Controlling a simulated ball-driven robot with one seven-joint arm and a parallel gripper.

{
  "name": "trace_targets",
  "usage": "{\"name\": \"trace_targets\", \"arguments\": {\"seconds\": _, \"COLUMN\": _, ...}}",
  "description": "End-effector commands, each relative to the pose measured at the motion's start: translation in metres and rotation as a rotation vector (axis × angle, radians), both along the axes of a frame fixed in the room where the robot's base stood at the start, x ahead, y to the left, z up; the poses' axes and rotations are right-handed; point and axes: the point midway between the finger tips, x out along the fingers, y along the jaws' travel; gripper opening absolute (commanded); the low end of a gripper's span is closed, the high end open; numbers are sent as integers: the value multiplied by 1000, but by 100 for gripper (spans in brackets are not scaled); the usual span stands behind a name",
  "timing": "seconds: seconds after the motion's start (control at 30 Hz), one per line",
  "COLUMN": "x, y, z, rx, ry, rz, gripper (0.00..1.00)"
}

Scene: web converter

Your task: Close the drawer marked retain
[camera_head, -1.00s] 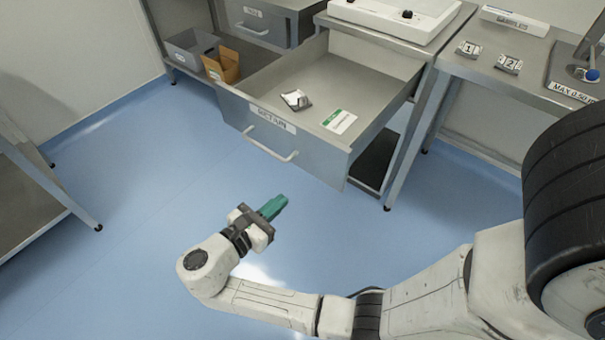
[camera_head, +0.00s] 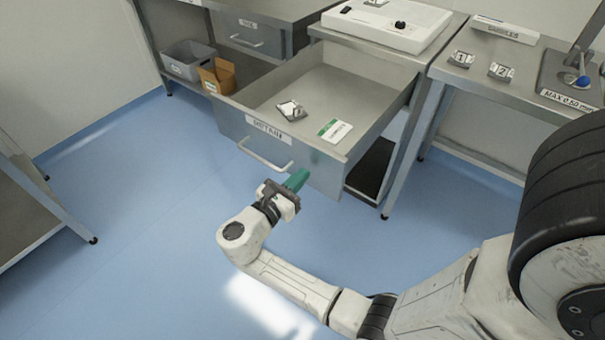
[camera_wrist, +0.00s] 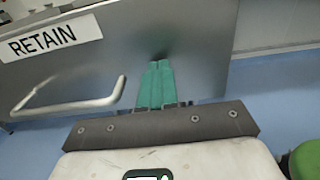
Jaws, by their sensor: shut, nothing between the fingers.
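The drawer marked RETAIN (camera_head: 230,122) stands pulled out of the bench in the head view. In the wrist view its grey front (camera_wrist: 205,45) fills much of the picture, with the RETAIN label (camera_wrist: 52,38) at the upper left and the bar handle (camera_wrist: 75,105) below it. My gripper (camera_head: 297,179) is shut and empty, its green fingers pointing at the drawer front to the right of the handle. In the wrist view the fingertips (camera_wrist: 156,66) are at or very near the front; I cannot tell whether they touch it.
Inside the drawer lie a small metallic item (camera_head: 291,110) and a green-and-white card (camera_head: 335,130). A grey bin (camera_head: 187,62) and a brown box (camera_head: 222,78) sit on the lower shelf at the left. A bench leg (camera_head: 410,150) stands right of the drawer. The blue floor is clear.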

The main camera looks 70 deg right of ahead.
Motion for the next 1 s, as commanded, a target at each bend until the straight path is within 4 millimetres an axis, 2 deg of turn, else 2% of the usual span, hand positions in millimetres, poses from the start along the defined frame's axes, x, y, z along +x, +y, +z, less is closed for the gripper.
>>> {"name": "trace_targets", "arguments": {"seconds": 0.2, "x": -3, "y": -12, "z": 0, "rx": -1, "ry": -1, "rz": 0, "gripper": 0}}
{"name": "trace_targets", "arguments": {"seconds": 0.67, "x": -4, "y": -16, "z": 1, "rx": 0, "ry": -1, "rz": 0, "gripper": 0}}
{"name": "trace_targets", "arguments": {"seconds": 0.87, "x": -10, "y": -38, "z": 2, "rx": 0, "ry": -1, "rz": -3, "gripper": 0}}
{"name": "trace_targets", "arguments": {"seconds": 1.0, "x": -17, "y": -67, "z": 2, "rx": 1, "ry": 0, "rz": -5, "gripper": 0}}
